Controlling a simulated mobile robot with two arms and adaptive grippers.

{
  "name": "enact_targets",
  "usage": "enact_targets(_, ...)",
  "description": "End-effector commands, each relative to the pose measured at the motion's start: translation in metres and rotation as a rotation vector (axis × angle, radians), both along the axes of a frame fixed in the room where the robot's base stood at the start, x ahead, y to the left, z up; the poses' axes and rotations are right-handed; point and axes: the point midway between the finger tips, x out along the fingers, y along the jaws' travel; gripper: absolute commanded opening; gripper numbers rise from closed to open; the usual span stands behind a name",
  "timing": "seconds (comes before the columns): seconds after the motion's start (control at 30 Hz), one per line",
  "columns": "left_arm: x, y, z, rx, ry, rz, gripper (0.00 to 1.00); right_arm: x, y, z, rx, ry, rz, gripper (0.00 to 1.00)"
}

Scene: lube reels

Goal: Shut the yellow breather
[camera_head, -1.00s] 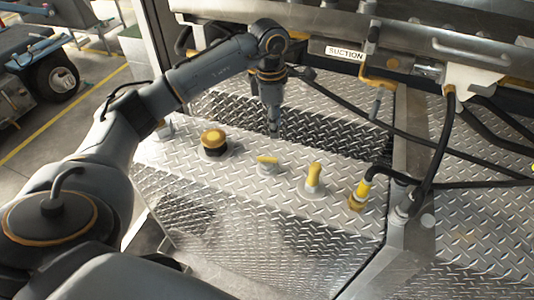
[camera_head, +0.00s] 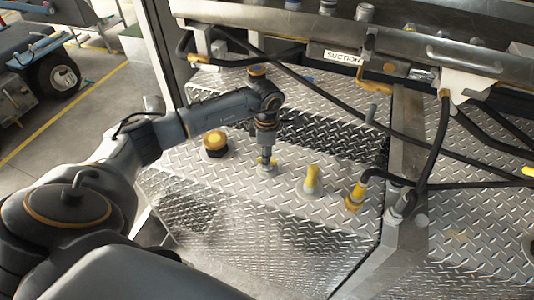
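Several yellow-topped fittings stand in a row on a diamond-plate metal box. A round yellow cap on a dark base (camera_head: 215,142) is at the left. A small yellow handle on a silver base (camera_head: 267,169) is beside it, mostly covered by my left gripper (camera_head: 267,158). A taller yellow lever (camera_head: 312,178) stands to the right. No label shows which fitting is the breather. My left gripper points down, its tips at the small handle; whether they close on it is too small to tell. My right gripper is out of view.
Black hoses cross behind, below a metal rail with a SUCTION sign (camera_head: 343,57). The front of the metal box top is clear.

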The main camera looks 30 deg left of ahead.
Motion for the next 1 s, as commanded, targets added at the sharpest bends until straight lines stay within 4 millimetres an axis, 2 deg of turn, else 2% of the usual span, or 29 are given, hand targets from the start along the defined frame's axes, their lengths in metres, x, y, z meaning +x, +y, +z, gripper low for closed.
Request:
enact_targets(0.3,0.000,0.000,-0.004,0.000,-0.001,0.000,0.34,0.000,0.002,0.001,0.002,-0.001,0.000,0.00)
enact_targets(0.33,0.000,0.000,-0.004,0.000,-0.001,0.000,0.30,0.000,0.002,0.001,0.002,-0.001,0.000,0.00)
enact_targets(0.47,0.000,0.000,-0.003,0.000,-0.001,0.000,0.03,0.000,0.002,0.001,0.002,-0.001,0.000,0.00)
enact_targets(0.5,0.000,0.000,-0.003,0.000,-0.001,0.000,0.00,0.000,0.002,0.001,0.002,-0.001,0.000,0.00)
enact_targets(0.7,0.000,0.000,-0.004,0.000,-0.001,-0.011,0.00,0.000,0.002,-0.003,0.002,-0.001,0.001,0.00)
enact_targets(1.0,0.001,0.001,-0.007,0.001,-0.005,-0.236,0.00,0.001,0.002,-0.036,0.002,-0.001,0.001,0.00)
